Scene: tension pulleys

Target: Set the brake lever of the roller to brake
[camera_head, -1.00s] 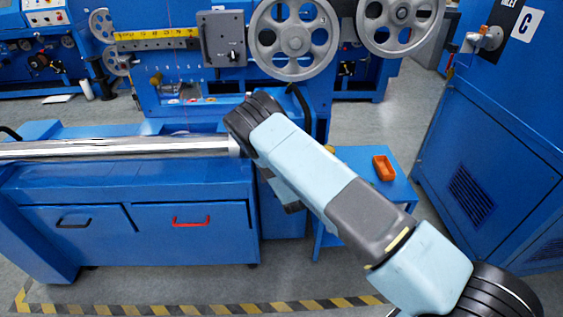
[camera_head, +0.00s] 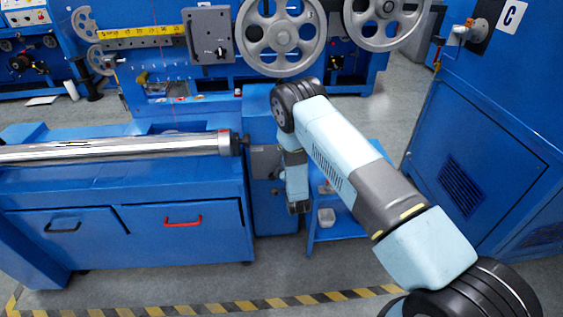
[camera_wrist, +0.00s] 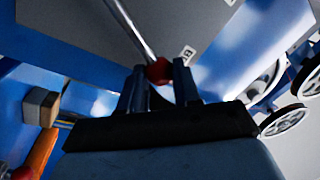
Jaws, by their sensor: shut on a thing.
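The brake lever shows in the wrist view as a thin metal rod with a red ball knob (camera_wrist: 158,71). My gripper (camera_wrist: 159,82) has its two dark fingers on either side of the knob and is shut on it. The rod runs from the knob to the upper left. The roller (camera_head: 120,147) is a long shiny metal cylinder lying across the blue machine at the left in the head view. In the head view my wrist hangs down just right of the roller's end; my fingertips and the lever cannot be made out there.
A blue cabinet (camera_head: 480,170) stands at the right. A small blue side table (camera_head: 340,226) with a pale container (camera_head: 326,217) is partly behind my arm. Large grey pulleys (camera_head: 281,36) hang above. Striped floor tape (camera_head: 250,306) runs along the front.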

